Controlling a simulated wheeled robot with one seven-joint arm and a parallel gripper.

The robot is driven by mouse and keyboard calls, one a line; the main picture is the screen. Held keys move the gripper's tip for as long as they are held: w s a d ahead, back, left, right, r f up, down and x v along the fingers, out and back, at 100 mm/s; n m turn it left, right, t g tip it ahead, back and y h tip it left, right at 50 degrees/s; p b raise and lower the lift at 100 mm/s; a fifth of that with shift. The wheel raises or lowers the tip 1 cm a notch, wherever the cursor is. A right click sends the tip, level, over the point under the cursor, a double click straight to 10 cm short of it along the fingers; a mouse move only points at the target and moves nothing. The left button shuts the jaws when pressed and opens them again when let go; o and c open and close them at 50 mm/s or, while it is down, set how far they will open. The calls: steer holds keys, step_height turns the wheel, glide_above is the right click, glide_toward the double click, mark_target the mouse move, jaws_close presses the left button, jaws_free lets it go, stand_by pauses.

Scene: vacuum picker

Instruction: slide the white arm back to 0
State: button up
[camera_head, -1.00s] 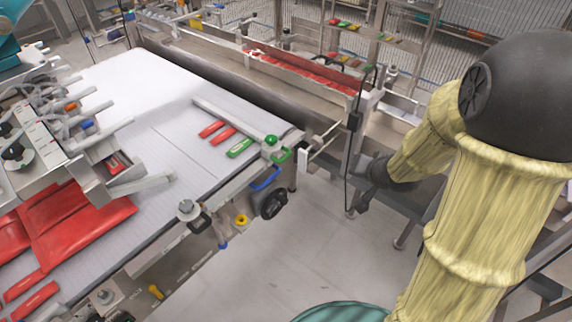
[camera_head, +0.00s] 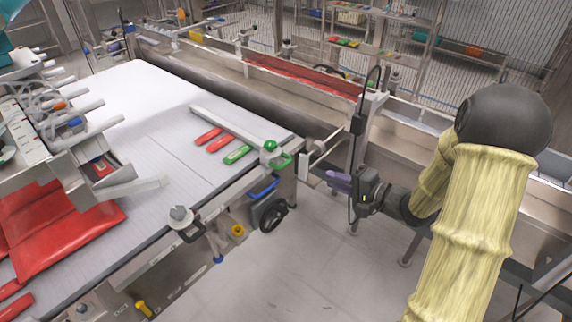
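A long pale, whitish arm (camera_head: 230,125) lies across the far right part of the white conveyor belt. Its near end is by a green knob and clamp (camera_head: 270,148) on the belt's side rail. A second pale bar (camera_head: 135,188) reaches over the belt at the left, beside the picker head. I cannot tell for sure which is the white arm, and no scale or 0 mark is readable. My gripper (camera_head: 338,181), with purple fingers, points left in the gap right of the conveyor, close to a small white block (camera_head: 305,167). It holds nothing that I can see; its opening is unclear.
Red and green packets (camera_head: 215,143) lie on the belt beside the pale arm. A large red bag (camera_head: 65,230) lies under the picker head. A black handwheel (camera_head: 273,215) and blue handle (camera_head: 263,188) stick out from the conveyor side. A thin upright post stands by my gripper.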

mark_target(287, 164)
steer(key=x, duration=1.7)
steer(key=shift+w+a+b, duration=0.15)
steer(key=shift+b, duration=0.2)
jaws_close()
